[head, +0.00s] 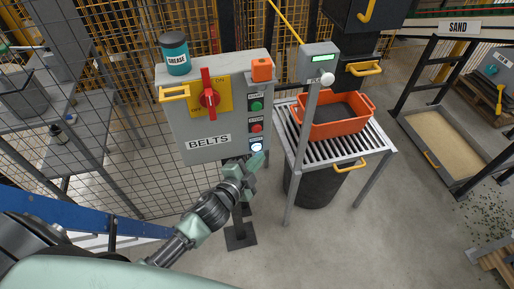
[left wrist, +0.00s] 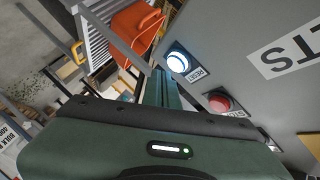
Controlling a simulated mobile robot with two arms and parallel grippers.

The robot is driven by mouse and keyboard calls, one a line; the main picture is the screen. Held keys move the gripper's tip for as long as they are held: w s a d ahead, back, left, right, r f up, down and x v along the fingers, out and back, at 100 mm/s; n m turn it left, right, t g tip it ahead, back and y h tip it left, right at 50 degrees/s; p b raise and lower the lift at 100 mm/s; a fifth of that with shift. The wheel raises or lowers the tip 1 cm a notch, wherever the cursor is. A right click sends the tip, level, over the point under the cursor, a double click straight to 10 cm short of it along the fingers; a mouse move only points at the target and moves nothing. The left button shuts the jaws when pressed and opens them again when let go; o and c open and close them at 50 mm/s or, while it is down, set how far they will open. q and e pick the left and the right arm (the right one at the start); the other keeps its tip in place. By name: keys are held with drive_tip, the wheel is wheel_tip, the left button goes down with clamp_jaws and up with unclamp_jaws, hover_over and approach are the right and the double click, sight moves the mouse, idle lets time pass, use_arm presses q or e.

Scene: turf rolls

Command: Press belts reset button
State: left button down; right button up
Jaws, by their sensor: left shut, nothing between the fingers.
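The grey BELTS control box (head: 185,122) stands at the centre left in the head view. Its reset button (head: 257,147) is lit white-blue at the lower right of the panel. The same button (left wrist: 178,62) shows with its blue rim and label in the left wrist view. My left gripper (head: 259,160) is shut and empty, its tips just below the reset button in the head view. In the left wrist view the shut fingers (left wrist: 160,84) lie beside the button, and its face is uncovered. I cannot tell how far the tips are from the panel. My right gripper is not in view.
Above reset are a red stop button (head: 256,128) and a green button (head: 256,106). A red rotary switch (head: 208,96) is to their left. A grease tub (head: 175,55) stands on the box. A roller table with an orange crate (head: 331,130) stands close on the right.

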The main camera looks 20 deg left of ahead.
use_arm(q)
drive_tip(key=shift+w, duration=0.1)
drive_tip(key=shift+w+a, duration=0.25)
drive_tip(key=shift+w, duration=0.05)
drive_tip(key=shift+w+a, duration=0.25)
drive_tip(key=shift+w, duration=0.1)
idle(0.8)
idle(0.4)
drive_tip(key=shift+s+d+p, duration=0.3)
drive_tip(key=shift+s+d, duration=0.2)
drive_tip(key=shift+s, duration=0.25)
drive_tip(key=shift+s+d, duration=0.7)
drive_tip(key=shift+s, duration=0.35)
drive_tip(key=shift+s+d, duration=0.7)
drive_tip(key=shift+s, duration=0.3)
